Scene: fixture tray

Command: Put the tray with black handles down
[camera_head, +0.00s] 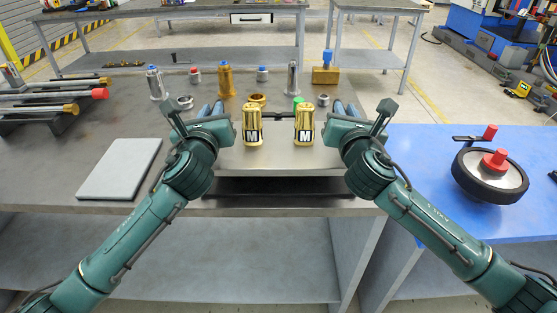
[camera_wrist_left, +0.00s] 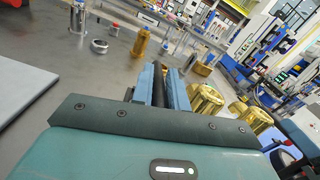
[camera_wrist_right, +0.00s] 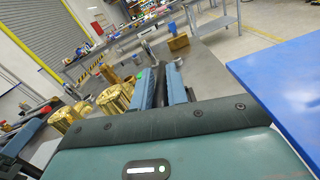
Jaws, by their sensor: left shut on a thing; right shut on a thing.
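The grey metal tray (camera_head: 280,160) is between my two grippers in the head view, level, at the front edge of the workbench. Two gold cylinders (camera_head: 252,125) (camera_head: 304,125) marked "M" stand upright on it. My left gripper (camera_head: 216,110) is at its left side; the left wrist view shows blue fingers closed around a black handle (camera_wrist_left: 158,88). My right gripper (camera_head: 343,110) is at its right side; the right wrist view shows the fingers around the other black handle (camera_wrist_right: 160,88). A dark gap shows under the tray's front; whether it touches anything below is hidden.
A flat grey plate (camera_head: 120,168) lies left of the tray. Several fittings, including a gold one (camera_head: 225,80) and a silver one (camera_head: 154,84), stand behind it. A blue table (camera_head: 430,160) with a black wheel (camera_head: 490,175) is on the right.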

